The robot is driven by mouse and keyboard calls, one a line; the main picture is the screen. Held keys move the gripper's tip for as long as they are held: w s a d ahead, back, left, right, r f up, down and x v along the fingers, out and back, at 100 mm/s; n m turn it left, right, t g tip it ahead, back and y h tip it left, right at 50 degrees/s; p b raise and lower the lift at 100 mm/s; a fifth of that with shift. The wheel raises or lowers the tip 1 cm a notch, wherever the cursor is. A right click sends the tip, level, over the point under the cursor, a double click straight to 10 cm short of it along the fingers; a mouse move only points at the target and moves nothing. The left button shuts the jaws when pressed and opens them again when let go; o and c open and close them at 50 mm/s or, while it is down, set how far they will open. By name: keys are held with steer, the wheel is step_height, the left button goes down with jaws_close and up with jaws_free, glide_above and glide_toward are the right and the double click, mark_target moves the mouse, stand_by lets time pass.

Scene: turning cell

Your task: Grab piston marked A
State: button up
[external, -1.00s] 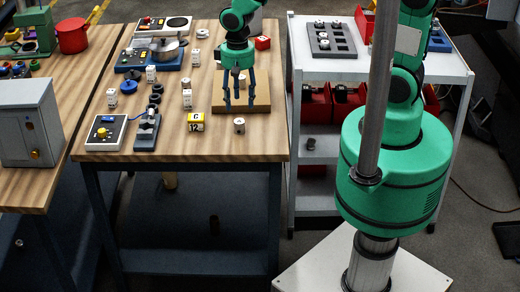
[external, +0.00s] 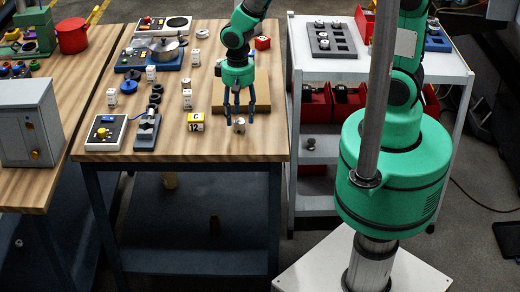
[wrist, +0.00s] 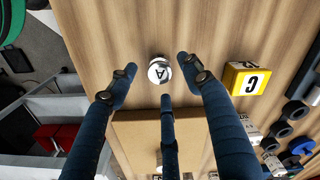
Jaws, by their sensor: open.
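The piston marked A (wrist: 160,72) is a small silvery-white cylinder with a black A on its top, standing on the wooden table (wrist: 110,30). In the external view the piston (external: 239,126) is near the table's front right edge, partly behind a finger. My gripper (external: 238,116) is open above it with its blue fingers pointing down. In the wrist view my gripper (wrist: 157,82) has two fingers spread to either side of the piston and a third finger below it in the picture. I cannot tell how far above the table the fingertips are.
A yellow and white block marked C and 12 (external: 195,122) stands left of the piston. A wooden board (external: 262,95) lies behind my gripper. The table's front edge is close.

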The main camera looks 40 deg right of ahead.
mark_target(237, 119)
steer(key=shift+f, duration=1.7)
steer(key=shift+c, duration=0.5)
jaws_close()
